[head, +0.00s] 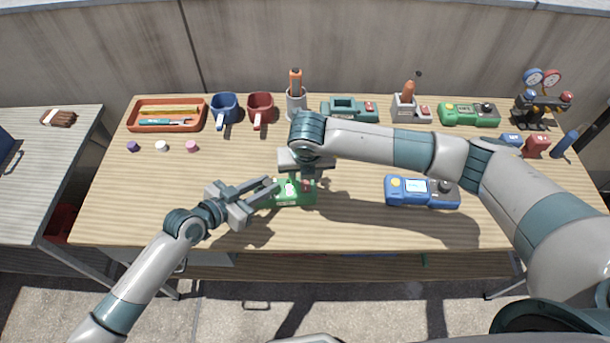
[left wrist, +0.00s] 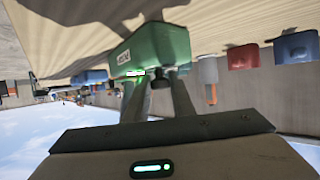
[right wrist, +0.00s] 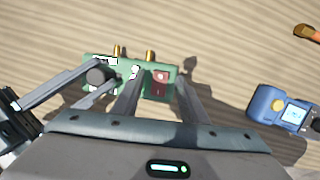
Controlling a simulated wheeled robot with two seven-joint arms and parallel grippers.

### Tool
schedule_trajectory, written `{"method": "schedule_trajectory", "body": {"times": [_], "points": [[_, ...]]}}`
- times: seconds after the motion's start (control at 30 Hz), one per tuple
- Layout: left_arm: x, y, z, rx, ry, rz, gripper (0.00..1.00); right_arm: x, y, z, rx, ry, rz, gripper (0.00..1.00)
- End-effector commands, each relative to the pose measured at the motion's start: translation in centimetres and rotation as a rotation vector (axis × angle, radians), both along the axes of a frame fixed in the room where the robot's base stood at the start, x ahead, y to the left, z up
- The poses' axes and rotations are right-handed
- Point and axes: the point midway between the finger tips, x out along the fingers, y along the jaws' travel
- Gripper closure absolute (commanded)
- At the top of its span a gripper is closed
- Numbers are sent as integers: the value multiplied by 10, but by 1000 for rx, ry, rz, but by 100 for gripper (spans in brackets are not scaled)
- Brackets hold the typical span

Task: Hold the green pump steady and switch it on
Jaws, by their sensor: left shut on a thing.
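The green pump (head: 283,199) lies near the front middle of the table. In the right wrist view the pump (right wrist: 118,72) shows a black round knob (right wrist: 97,76), two brass fittings and a red switch (right wrist: 160,83); the switch's position is unclear. My left gripper (head: 273,187) reaches in from the left and is shut on the pump's knob end; the left wrist view shows its fingers (left wrist: 158,80) at the dark knob. My right gripper (head: 302,172) is above the pump, pointing down.
A blue device (head: 407,192) lies to the right of the pump. A teal unit (head: 350,109), another green device (head: 466,114), mugs and an orange tray (head: 143,117) line the back. A gauge set (head: 540,110) stands at the back right. The left front tabletop is clear.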

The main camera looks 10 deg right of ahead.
Motion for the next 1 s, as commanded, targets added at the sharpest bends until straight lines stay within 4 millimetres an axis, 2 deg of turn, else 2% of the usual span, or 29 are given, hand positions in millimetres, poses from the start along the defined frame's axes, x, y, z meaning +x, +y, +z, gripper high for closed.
{"method": "schedule_trajectory", "body": {"times": [0.27, 0.7, 1.0], "points": [[0, 0, -1, 1, 1, 0, 100, -7, 1, 29, 1, -3, 2, 61], [0, 0, -1, 1, 1, 0, 100, -25, 2, 99, 2, -2, 1, 61], [0, 0, -1, 1, 1, 0, 100, -30, 1, 113, -1, 0, 0, 61]]}}
